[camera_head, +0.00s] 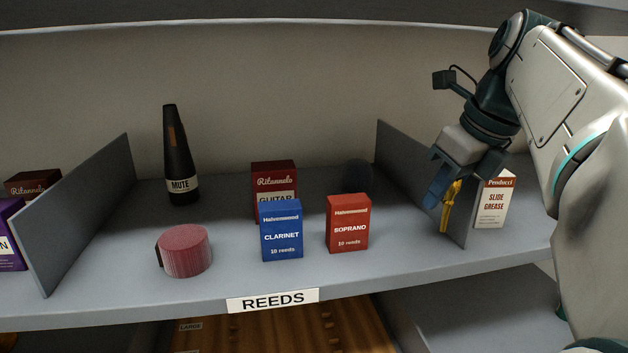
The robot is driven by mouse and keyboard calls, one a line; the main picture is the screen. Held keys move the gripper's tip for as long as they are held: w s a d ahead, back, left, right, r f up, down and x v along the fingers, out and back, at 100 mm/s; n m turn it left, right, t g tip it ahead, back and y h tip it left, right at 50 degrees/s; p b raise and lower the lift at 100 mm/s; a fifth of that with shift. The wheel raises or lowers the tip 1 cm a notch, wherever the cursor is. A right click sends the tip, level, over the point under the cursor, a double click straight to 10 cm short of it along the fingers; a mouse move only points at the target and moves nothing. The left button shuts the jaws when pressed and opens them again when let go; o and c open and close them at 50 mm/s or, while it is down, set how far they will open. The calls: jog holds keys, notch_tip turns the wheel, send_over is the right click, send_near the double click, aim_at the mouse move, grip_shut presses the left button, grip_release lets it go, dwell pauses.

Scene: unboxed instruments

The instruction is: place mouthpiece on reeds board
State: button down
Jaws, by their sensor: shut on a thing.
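My gripper (442,192) is at the right, in front of the right divider. It is shut on a small gold mouthpiece (450,206), which hangs down from the fingers. The fingers hide part of it. The reeds board (300,278) is the grey shelf section with a "REEDS" label (272,300) on its front edge. The mouthpiece appears near the right divider's front end; I cannot tell its exact height above the board.
A blue clarinet reed box (281,232), a red soprano box (348,225), a guitar box (273,178), a dark round object (357,176), a black mute (180,160) and a pink cylinder (187,251) stand between the left divider (85,205) and right divider (405,165).

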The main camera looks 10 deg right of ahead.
jog(key=shift+w+a+f+p, duration=0.3)
jog(key=shift+w+a+f, duration=0.25)
jog(key=shift+w, duration=0.9)
jog(key=shift+w+a+f+p, duration=0.3)
jog(key=shift+w+a+f, duration=0.3)
jog(key=shift+w, duration=0.8)
jog(key=shift+w+a+f+p, duration=0.3)
jog(key=shift+w+a+f, duration=0.25)
jog(key=shift+w, duration=0.9)
jog(key=shift+f, duration=0.1)
jog(key=c, duration=1.5)
grip_release()
jog(key=a+v, duration=0.1)
jog(key=v, duration=0.4)
jog(key=s+d, duration=0.1)
jog(key=s, duration=0.2)
jog(key=s+d+b, duration=0.1)
jog(key=s+d, duration=0.1)
jog(key=s, duration=0.2)
jog(key=s+d+b, duration=0.1)
jog(key=s+d, duration=0.1)
jog(key=s, duration=0.2)
jog(key=shift+s+d, duration=0.15)
jog(key=shift+d, duration=0.1)
